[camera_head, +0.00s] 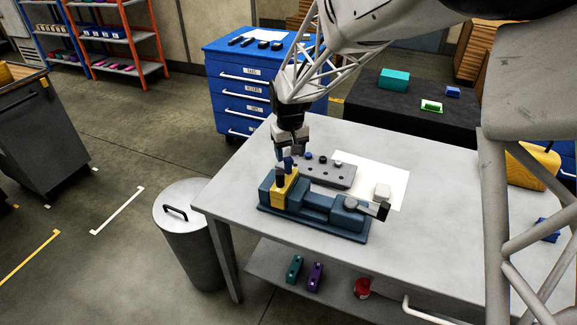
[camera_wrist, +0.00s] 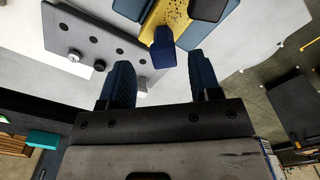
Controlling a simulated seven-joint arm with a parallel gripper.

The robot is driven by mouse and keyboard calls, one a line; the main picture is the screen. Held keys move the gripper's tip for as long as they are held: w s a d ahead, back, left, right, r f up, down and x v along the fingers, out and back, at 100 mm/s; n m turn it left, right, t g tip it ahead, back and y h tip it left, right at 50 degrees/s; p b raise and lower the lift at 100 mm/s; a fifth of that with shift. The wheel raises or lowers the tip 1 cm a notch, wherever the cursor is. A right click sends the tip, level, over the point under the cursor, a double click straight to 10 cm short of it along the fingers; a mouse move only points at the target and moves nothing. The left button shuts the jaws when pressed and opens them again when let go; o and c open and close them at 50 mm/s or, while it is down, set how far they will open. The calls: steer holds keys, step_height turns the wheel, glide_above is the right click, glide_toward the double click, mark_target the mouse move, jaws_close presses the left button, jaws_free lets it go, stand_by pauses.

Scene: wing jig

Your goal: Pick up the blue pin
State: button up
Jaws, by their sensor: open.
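A dark blue pin (camera_wrist: 163,50) shows in the wrist view by the edge of a yellow block (camera_wrist: 163,22), lying between my fingers in the picture. My gripper (camera_wrist: 160,78) is open, with its two blue fingers apart and nothing held. In the head view my gripper (camera_head: 286,158) points down just above the yellow block (camera_head: 285,188), which sits in a blue vise-like jig (camera_head: 318,204). The fingers and the pin overlap there and are hard to tell apart. A small bluish pin top (camera_head: 309,155) also shows on the grey holed plate (camera_head: 330,175).
A black pin (camera_head: 323,159) and a silver pin (camera_head: 337,163) stand in the plate. A white sheet (camera_head: 385,178) with a pale block (camera_head: 382,190) lies to the right. The grey table (camera_head: 225,190) is clear at its left. A bin (camera_head: 188,235) stands beside it.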

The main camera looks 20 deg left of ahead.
mark_target(289, 159)
steer(key=shift+f, duration=0.2)
steer(key=shift+s+a+f, duration=0.1)
steer(key=shift+a+f, duration=0.05)
steer(key=shift+f, duration=2.4)
steer(key=c, duration=1)
steer(key=shift+r, duration=0.15)
steer(key=shift+r, duration=4.85)
